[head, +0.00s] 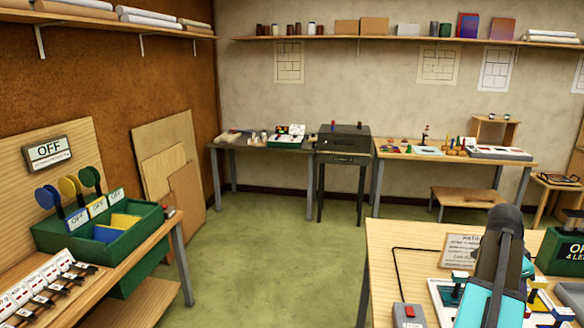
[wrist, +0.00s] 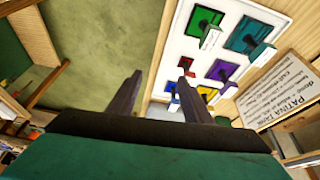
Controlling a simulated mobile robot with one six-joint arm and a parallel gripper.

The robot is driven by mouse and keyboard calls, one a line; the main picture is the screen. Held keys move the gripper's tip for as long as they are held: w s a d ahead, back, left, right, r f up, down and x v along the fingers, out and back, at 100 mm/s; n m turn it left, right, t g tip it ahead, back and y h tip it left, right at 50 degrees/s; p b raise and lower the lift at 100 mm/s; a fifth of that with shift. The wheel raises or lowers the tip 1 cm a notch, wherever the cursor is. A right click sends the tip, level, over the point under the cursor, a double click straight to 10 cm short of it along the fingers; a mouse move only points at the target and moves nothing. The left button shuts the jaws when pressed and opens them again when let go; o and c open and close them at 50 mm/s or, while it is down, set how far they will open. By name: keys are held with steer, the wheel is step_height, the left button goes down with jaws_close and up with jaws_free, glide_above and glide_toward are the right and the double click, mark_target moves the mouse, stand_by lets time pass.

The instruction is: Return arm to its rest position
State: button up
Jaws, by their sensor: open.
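My arm (head: 498,262) rises at the lower right of the head view, in front of the wooden table (head: 400,240). My gripper (wrist: 160,68) shows in the wrist view with its two dark fingers apart and nothing between them. Beyond the fingers, to the right, is a white board (wrist: 170,75) with several coloured squares carrying upright tabs, among them a green one (wrist: 205,20) and a purple one (wrist: 222,70). The fingers appear clear of the board. In the head view my arm hides part of this board, and I cannot make out the fingertips there.
A grey box with a red button (head: 409,313) sits at the table's front left. A green bin (head: 100,245) stands on the left bench. Green floor (head: 280,260) is open between the benches.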

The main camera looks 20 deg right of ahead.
steer(key=w+a+f+n+t+y, duration=0.1)
steer(key=w+a+f+n, duration=0.5)
steer(key=w+a+f, duration=0.5)
steer(key=w+a+f+n+t+y, duration=0.1)
steer(key=w+a+f+n, duration=0.6)
steer(key=w+a, duration=0.75)
steer(key=s+a+f+n+y, duration=0.1)
steer(key=a+f+n, duration=0.3)
steer(key=a, duration=0.8)
steer(key=a+f+n, duration=0.3)
steer(key=a+f, duration=0.3)
steer(key=a, duration=0.6)
steer(key=s+a+f+n+y, duration=0.1)
steer(key=a+f+n, duration=0.35)
steer(key=a, duration=0.75)
steer(key=s+f+g+b, duration=0.2)
steer(key=s+f+b, duration=0.4)
steer(key=s+f, duration=0.7)
steer(key=s+f+g+b, duration=0.3)
steer(key=s+f+b, duration=0.4)
steer(key=s+f, duration=0.5)
step_height(320, 180, down, 8)
steer(key=shift+s+a+r+m+g, duration=0.1)
steer(key=shift+s+a+m+g, duration=0.05)
steer(key=shift+s+m+g, duration=0.25)
